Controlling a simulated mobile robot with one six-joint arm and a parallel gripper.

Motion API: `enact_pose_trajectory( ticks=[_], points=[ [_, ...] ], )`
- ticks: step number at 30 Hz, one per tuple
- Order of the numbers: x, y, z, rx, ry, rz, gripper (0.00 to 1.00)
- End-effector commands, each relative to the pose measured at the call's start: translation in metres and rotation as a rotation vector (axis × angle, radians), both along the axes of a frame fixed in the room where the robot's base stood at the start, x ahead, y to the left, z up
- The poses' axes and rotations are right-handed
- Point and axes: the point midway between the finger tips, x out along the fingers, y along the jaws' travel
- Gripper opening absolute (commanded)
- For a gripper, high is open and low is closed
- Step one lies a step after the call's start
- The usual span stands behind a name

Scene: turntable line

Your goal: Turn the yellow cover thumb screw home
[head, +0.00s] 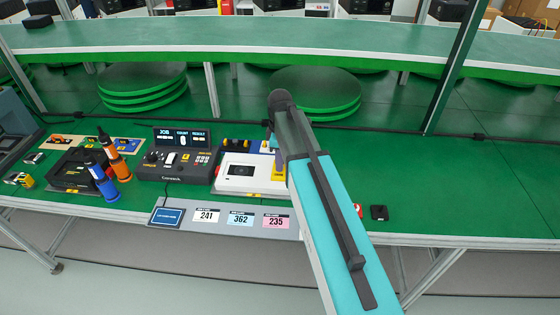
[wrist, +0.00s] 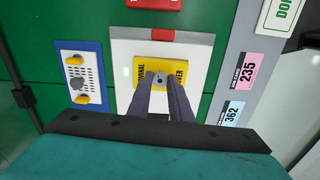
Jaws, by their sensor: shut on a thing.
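The yellow cover (wrist: 142,69) lies on a white unit (wrist: 198,53) in the wrist view. In the head view the yellow cover (head: 278,175) shows only in part beside my arm, at the right end of the white unit (head: 228,184). The small grey thumb screw (wrist: 162,78) stands about mid-cover. My gripper (wrist: 163,80) is over the cover, its two dark fingers closed on the screw's head from both sides. In the head view my arm hides the fingertips and the screw. How deep the screw sits cannot be told.
A blue-edged panel (wrist: 58,74) with yellow knobs lies close beside the white unit. A grey strip (head: 187,229) with number cards runs along the front edge. A control box (head: 172,175) and blue and orange bottles (head: 104,186) stand left. The green table (head: 450,195) is mostly clear at right.

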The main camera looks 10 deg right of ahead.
Motion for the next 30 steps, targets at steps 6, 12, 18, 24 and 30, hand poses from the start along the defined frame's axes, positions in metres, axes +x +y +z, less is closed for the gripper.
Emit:
enact_pose_trajectory(
  ticks=[6,12,18,24,30],
  points=[
    [-0.0003,0.0,0.0004,0.0,0.001,-0.15,0.0],
    [-0.0003,0.0,0.0004,0.0,0.001,-0.326,0.0],
    [-0.0004,0.0001,0.0004,0.0,0.001,-0.508,0.0],
    [-0.0005,0.0002,0.0004,0.0,0.001,-0.689,0.0],
    [-0.0004,0.0003,0.0006,-0.001,0.0,-0.871,0.0]
  ],
)
